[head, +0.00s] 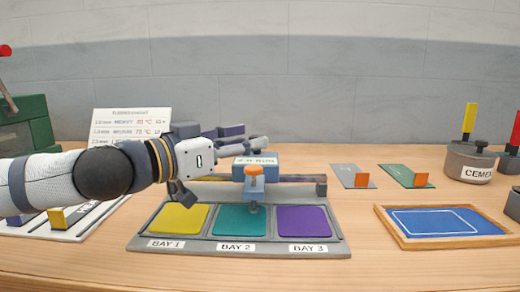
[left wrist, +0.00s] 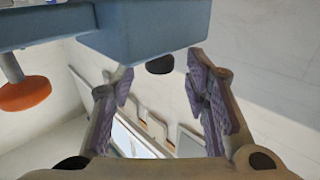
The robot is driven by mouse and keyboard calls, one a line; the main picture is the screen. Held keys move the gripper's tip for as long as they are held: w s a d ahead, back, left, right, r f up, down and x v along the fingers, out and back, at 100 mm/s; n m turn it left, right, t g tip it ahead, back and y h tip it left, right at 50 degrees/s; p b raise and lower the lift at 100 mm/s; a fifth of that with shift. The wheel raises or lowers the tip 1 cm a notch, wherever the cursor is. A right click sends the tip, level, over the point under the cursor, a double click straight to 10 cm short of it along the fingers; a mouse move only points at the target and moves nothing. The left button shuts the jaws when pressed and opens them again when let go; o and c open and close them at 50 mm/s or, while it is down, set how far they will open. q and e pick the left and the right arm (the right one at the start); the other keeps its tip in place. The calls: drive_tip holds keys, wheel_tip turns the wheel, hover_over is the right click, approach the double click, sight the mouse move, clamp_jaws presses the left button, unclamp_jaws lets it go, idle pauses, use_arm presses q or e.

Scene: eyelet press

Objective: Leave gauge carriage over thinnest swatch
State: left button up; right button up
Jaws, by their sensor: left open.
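The gauge carriage is a blue block (head: 256,188) with an orange knob (head: 254,171) and a readout box (head: 255,161), its digits too small to read. It sits on a grey rail over the teal swatch (head: 240,220) in BAY 2. A yellow swatch (head: 180,218) lies in BAY 1, a purple swatch (head: 303,221) in BAY 3. Their thicknesses cannot be told. My left gripper (head: 248,137) is open and empty, just behind and above the carriage. In the left wrist view, the blue block (left wrist: 145,30) is close beyond my open fingers (left wrist: 160,78); the orange knob (left wrist: 25,94) is left.
A grey bay tray (head: 340,248) holds the swatches. A sign card (head: 130,117) stands behind my left arm. On the right are a blue framed board (head: 445,222), cards with orange blocks (head: 362,180), and a cement pot (head: 470,162). A green press (head: 38,125) stands far left.

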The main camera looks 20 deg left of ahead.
sight(251, 138)
use_arm(q)
drive_tip(key=x, duration=0.3)
drive_tip(key=shift+w+r, duration=0.1)
drive_tip(key=shift+w, duration=0.05)
drive_tip(key=shift+c, duration=0.2)
clamp_jaws()
drive_tip(key=shift+s+a+r+p, duration=0.15)
drive_tip(key=shift+a+p, duration=0.1)
drive_tip(key=shift+a, duration=0.15)
drive_tip(key=shift+s+a+r+p, duration=0.1)
drive_tip(key=shift+a+p, duration=0.15)
drive_tip(key=shift+a, duration=0.15)
drive_tip(key=shift+s+a+f, duration=0.1)
drive_tip(key=shift+a+f, duration=0.05)
drive_tip(key=shift+a, duration=0.05)
drive_tip(key=shift+d+f, duration=0.1)
drive_tip(key=shift+o, duration=0.2)
unclamp_jaws()
